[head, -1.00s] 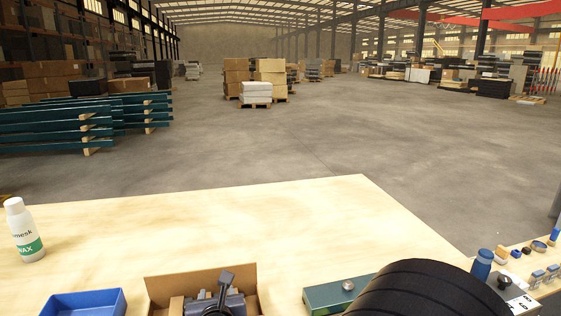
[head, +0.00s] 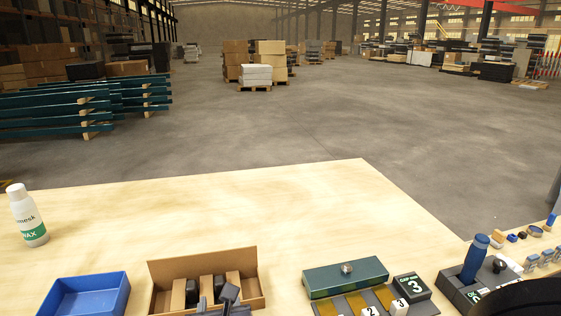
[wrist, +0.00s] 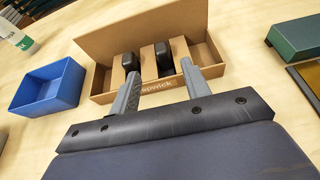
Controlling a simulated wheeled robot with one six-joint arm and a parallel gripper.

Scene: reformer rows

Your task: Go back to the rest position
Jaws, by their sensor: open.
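My gripper (wrist: 158,82) is open, with its two grey fingers apart and nothing visible between them. In the wrist view the fingers point toward the open cardboard box (wrist: 105,45), which holds two dark rounded items, one on the left (wrist: 130,62) and one on the right (wrist: 164,62). In the head view only part of my gripper (head: 229,300) shows, at the bottom edge in front of the box (head: 203,264). I cannot tell how far above the table the fingertips are.
A blue tray (head: 88,283) and a white bottle (head: 27,215) stand left of the box. A green-lidded case (head: 346,277) with numbered compartments and a dark unit with a blue handle (head: 475,258) stand to the right. The table behind the box is clear.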

